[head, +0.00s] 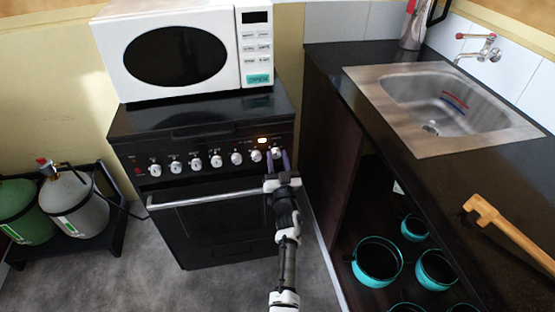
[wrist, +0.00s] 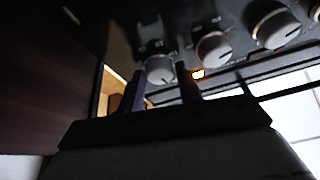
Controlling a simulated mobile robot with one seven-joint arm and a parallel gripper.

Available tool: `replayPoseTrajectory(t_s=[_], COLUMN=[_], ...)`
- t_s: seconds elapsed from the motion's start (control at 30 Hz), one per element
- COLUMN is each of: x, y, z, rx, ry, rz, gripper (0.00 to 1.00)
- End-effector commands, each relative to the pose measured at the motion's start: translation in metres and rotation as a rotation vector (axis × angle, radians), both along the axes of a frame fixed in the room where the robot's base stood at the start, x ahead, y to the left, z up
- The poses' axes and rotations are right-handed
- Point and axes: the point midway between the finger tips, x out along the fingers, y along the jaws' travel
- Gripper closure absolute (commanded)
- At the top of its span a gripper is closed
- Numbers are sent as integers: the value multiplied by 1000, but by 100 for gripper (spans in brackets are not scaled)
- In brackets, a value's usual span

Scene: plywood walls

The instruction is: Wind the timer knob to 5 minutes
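The black stove has a front panel with a row of white knobs. The rightmost knob (head: 276,153) sits below and to the right of a lit orange lamp (head: 262,140); I take it as the timer knob, but its markings are too small to read. My gripper (head: 279,162) is in front of this knob with its two dark fingers apart. In the wrist view, the knob (wrist: 160,70) shows between the fingertips of my gripper (wrist: 158,76), one on each side. I cannot tell whether either finger touches it.
A white microwave (head: 180,52) stands on the stove (head: 140,118). The oven door handle (head: 205,199) runs below the knobs. Other knobs (head: 236,158) are close on the left. A dark counter (head: 340,80) with a sink stands at the right. Gas cylinders (head: 75,205) stand at the left.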

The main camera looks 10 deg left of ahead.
Motion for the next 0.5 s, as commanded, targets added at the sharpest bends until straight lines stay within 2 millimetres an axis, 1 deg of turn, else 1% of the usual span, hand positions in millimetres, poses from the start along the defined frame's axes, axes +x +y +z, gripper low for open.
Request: replayPoseTrajectory(t_s=[0.03, 0.1, 0.37, 0.5], x=[0, 0, 0, -7], y=[0, 0, 0, -3], z=[0, 0, 0, -5], rx=[0, 0, 0, 0], ry=[0, 0, 0, 2], rz=[0, 0, 0, -1], gripper=[58, 49, 48, 48])
